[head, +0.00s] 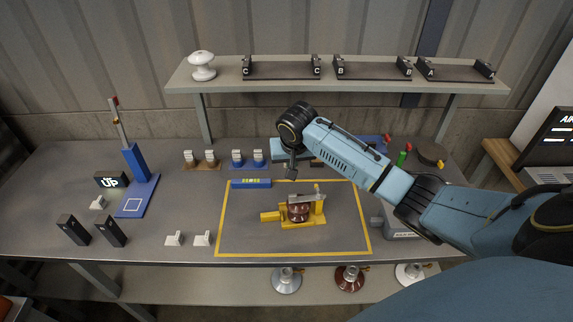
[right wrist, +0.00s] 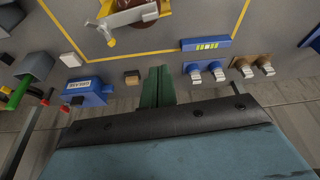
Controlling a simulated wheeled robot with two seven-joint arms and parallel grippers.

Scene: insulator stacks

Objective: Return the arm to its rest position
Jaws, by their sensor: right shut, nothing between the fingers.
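My right arm (head: 350,155) comes in from the right and reaches over the bench in the head view. Its gripper (head: 291,174) points down above the back edge of the yellow-outlined area, behind the yellow fixture. In the right wrist view the gripper (right wrist: 157,88) shows two dark green fingers pressed together with nothing between them. The yellow fixture (head: 290,218) holds a brown insulator piece (head: 299,209) with a grey lever across it. The gripper is apart from it. My left gripper is not in view.
A blue level (head: 251,184) lies near the gripper. Small connectors on blue (head: 248,163) and brown (head: 201,164) bases stand behind. A shelf (head: 340,86) with a white insulator (head: 202,65) runs along the back. A blue stand (head: 137,175) is at left. The front left of the outlined area is clear.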

